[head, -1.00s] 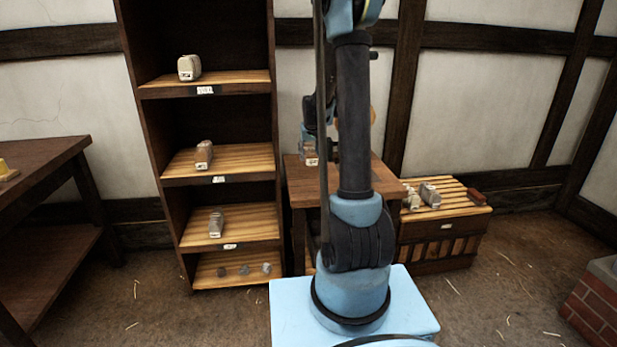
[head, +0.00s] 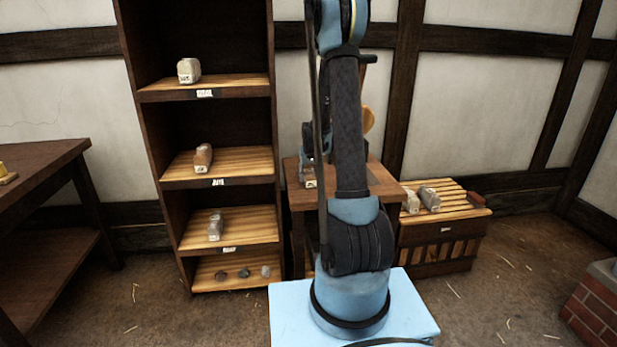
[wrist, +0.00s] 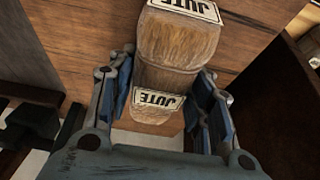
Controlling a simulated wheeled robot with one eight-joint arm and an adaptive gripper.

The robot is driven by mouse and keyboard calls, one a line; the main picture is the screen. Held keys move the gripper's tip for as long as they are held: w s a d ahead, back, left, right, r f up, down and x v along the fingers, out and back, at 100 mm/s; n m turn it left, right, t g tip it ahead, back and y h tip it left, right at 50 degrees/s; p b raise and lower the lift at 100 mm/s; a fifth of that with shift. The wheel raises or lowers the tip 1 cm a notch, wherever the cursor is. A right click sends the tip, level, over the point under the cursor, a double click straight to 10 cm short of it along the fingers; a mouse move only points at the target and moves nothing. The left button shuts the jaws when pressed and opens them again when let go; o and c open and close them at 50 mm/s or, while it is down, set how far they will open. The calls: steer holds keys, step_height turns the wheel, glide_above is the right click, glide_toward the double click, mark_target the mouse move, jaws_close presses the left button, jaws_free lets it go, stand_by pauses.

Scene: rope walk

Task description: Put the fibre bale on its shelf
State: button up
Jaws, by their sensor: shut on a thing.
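A brown fibre bale (wrist: 176,62) with JUTE labels is between the fingers of my gripper (wrist: 165,100) in the wrist view. My gripper is shut on it, over a wooden surface. In the head view my gripper (head: 309,168) is low over the small table, largely hidden by my arm. The tall shelf unit (head: 262,160) stands left of my arm. A pale bale (head: 189,70) is on its upper visible shelf, a brown bale (head: 203,157) on the one below, and a grey bale (head: 215,226) on the third. The shelf labels are too small to read.
The small table (head: 300,198) stands right of the shelf unit. Several small lumps (head: 245,272) lie on the lowest shelf. A dark workbench (head: 50,162) stands left; brickwork (head: 598,310) is at right.

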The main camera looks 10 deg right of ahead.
steer(key=o, duration=1.2)
steer(key=shift+o, duration=0.2)
